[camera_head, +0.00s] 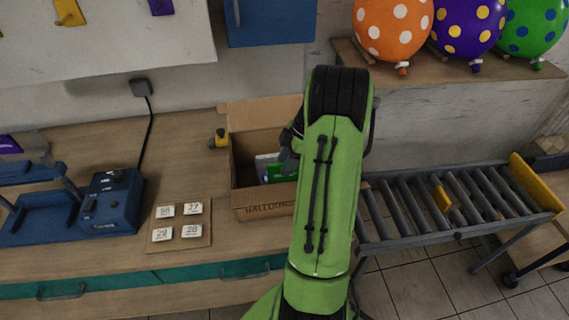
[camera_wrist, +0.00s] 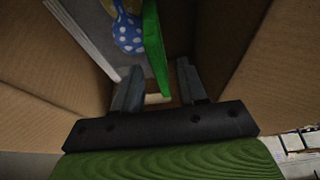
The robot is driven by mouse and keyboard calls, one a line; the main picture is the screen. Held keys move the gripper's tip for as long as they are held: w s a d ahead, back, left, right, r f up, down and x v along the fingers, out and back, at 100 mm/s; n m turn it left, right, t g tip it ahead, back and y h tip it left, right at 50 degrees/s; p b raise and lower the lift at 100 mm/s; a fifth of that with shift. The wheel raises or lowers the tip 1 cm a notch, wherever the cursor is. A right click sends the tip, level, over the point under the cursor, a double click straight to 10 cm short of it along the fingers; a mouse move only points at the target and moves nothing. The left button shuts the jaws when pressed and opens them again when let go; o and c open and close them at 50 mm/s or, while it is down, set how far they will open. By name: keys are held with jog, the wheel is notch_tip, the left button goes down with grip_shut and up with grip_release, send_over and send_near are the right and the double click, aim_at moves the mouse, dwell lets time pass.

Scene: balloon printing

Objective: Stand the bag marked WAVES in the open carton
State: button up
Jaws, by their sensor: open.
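The open carton (camera_head: 262,210) stands on the bench with its back flap up; its brown walls (camera_wrist: 50,50) also surround my gripper in the wrist view. Inside is a green bag (camera_head: 276,173), seen nearly edge-on in the wrist view (camera_wrist: 155,50). It looks upright, but I cannot read whether it is marked WAVES. A white-edged, pale item with a blue dotted balloon picture (camera_wrist: 128,32) is beside it. My gripper (camera_wrist: 160,90) is open inside the carton, one finger on each side of the green bag's near end, with gaps showing. My arm hides the carton's right part in the head view.
A board with several numbered cards (camera_head: 181,226) lies left of the carton, and a blue device (camera_head: 108,200) farther left. A small yellow-and-black object (camera_head: 219,138) is close behind-left. A roller conveyor (camera_head: 455,205) is on the right. Balloons (camera_head: 466,22) rest on a shelf above.

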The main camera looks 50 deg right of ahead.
jog(key=p+v, duration=0.3)
jog(key=v, duration=0.8)
jog(key=w+a+r+m+h, duration=0.15)
jog(key=a+r, duration=0.35)
jog(key=a, duration=0.5)
jog(key=w+a+r+m+h, duration=0.1)
jog(key=w+a+r+m, duration=0.3)
jog(key=a, duration=0.7)
jog(key=s+a+m+t, duration=0.1)
jog(key=s+a+m, duration=0.1)
jog(key=s+a, duration=0.3)
jog(key=s+a+m+t, duration=0.1)
jog(key=s+a+m, duration=0.1)
jog(key=s+a, duration=0.4)
jog(key=s+h, duration=0.1)
jog(key=s, duration=0.4)
jog(key=shift+m+t, duration=0.35)
jog(key=shift+t, duration=0.05)
jog(key=shift+f, duration=0.1)
